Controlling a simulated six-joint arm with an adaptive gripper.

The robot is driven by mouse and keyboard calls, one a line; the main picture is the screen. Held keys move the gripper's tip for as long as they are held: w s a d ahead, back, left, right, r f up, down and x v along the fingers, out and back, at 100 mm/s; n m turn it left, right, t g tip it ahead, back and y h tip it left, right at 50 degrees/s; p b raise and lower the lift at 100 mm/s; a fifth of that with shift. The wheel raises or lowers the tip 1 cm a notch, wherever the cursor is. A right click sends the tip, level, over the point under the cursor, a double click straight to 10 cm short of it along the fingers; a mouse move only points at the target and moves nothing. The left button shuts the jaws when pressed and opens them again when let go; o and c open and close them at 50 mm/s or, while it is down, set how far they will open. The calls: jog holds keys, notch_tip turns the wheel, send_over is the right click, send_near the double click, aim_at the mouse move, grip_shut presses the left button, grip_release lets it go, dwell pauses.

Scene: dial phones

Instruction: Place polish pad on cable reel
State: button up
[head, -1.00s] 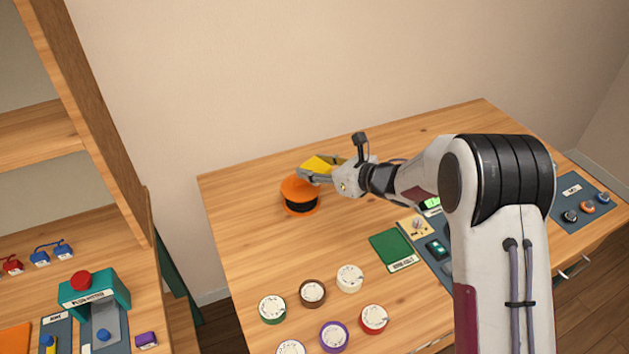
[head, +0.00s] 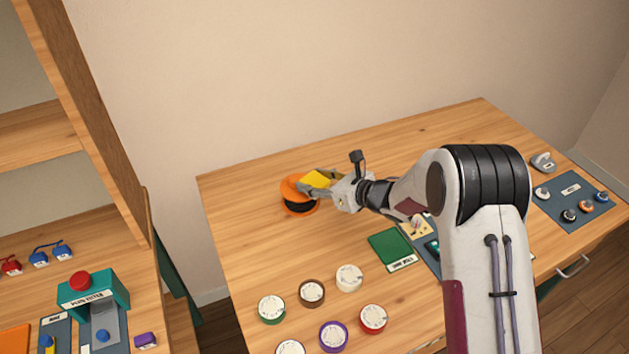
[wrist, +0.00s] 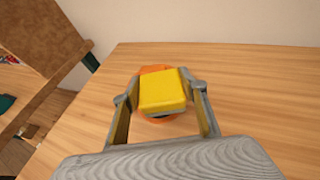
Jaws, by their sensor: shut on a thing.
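The polish pad (head: 316,179) is a yellow block. My gripper (head: 314,186) is shut on it, and in the wrist view the pad (wrist: 162,91) sits between the two fingertips (wrist: 160,98). The cable reel (head: 293,187) is orange with a black wound middle and stands on the table near its back left. The pad is over the reel's right part in the head view. In the wrist view the reel (wrist: 152,69) shows behind and below the pad, mostly hidden by it. I cannot tell whether the pad touches the reel.
The wooden table (head: 250,230) is bare around the reel. Several round dials (head: 311,292) stand at the front left. A green mat (head: 390,246) lies right of the reel.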

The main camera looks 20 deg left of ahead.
jog(key=shift+f, duration=0.15)
jog(key=o, duration=1.2)
jog(key=shift+v, duration=6.05)
jog(key=shift+w, duration=0.1)
